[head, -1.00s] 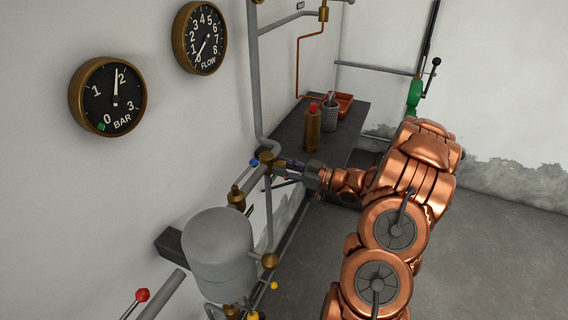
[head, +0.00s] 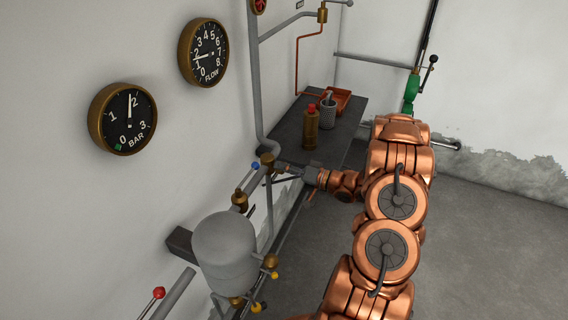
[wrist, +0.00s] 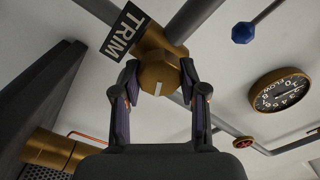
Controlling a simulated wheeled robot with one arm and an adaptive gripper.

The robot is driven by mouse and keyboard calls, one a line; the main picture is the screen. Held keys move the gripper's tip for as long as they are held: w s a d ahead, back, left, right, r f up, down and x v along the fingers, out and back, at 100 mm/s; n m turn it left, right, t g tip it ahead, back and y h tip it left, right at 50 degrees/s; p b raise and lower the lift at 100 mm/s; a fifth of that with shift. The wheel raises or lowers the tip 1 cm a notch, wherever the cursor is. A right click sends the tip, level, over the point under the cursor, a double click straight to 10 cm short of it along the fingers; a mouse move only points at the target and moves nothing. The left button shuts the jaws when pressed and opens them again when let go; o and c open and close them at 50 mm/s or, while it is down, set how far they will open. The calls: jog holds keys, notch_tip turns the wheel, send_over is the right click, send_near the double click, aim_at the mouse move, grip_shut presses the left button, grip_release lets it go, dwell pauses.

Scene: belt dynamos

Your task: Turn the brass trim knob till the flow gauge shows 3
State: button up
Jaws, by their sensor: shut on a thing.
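The brass trim knob (wrist: 154,74) sits beneath a black TRIM label (wrist: 125,32) in the wrist view, with a white mark on its face. My gripper (wrist: 160,88) has a finger on each side of the knob and is shut on it. In the head view my gripper (head: 290,170) reaches the pipe from the right, and the knob is hard to make out there. The flow gauge (head: 203,52) hangs on the wall at upper left, its needle pointing left, between 1 and 2. The flow gauge also shows in the wrist view (wrist: 282,91).
A BAR gauge (head: 123,118) hangs lower left, its needle near 2. A grey tank (head: 224,250) and pipes with blue and red-tipped levers stand near the wall. A dark bench (head: 345,135) behind holds a bottle (head: 311,128), a cup and an orange tray. The floor at right is clear.

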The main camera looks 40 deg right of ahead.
jog(key=shift+d+r+m, duration=0.1)
jog(key=shift+m, duration=0.6)
jog(key=shift+p, duration=0.35)
jog(key=o, duration=1.2)
jog(key=shift+c, duration=0.2)
jog(key=v, duration=1.2)
